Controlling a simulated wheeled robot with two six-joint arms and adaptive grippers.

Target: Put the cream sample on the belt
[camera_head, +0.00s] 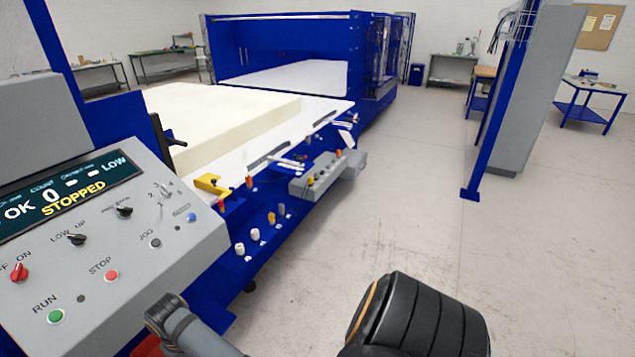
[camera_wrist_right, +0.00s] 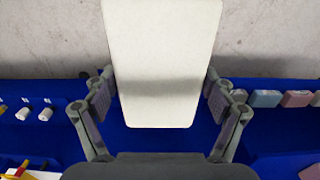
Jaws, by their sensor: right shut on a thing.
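In the right wrist view, my right gripper (camera_wrist_right: 160,98) is shut on the cream sample (camera_wrist_right: 162,50), a flat pale block. One finger is on each side of it, and it extends up past the fingertips. Neither this gripper nor the held sample shows in the head view. The white belt (camera_head: 318,112) runs on the blue machine toward the enclosure at the back. A large cream foam slab (camera_head: 225,125) lies on its near part. My left gripper is not in view.
A control panel (camera_head: 100,230) reading STOPPED stands at the left. The machine's near edge carries a grey holder (camera_head: 325,175), a yellow bracket (camera_head: 212,185) and several knobs.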

